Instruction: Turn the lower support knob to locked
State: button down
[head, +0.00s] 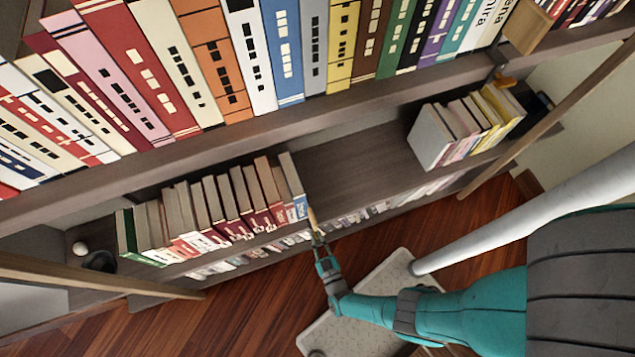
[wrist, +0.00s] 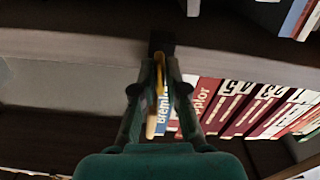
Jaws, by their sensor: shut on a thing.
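My gripper (head: 319,240) is at the front edge of the lower shelf, at the right end of its row of books. In the wrist view my gripper (wrist: 159,75) has its fingers on both sides of a narrow yellow-orange knob (wrist: 160,78), shut on it. A black mount (wrist: 161,42) sits just beyond the fingertips on the shelf edge. A tan support panel (wrist: 152,127) stands beside the end book; it shows nearly edge-on in the head view (head: 312,217). The fingers hide most of the knob, and I cannot tell its locked position.
An upper tan support (head: 527,26) and orange knob (head: 505,81) are at the upper right. Lower-shelf books (head: 220,205) stand left of my gripper, and another group (head: 465,125) stands right. Bare shelf (head: 360,165) lies between. Wooden posts (head: 550,115) flank the shelves.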

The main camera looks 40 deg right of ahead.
aim_at(316, 229)
jog(key=shift+m, duration=0.9)
jog(key=c, duration=1.2)
grip_release()
jog(key=shift+c, duration=0.2)
jog(key=shift+r, duration=5)
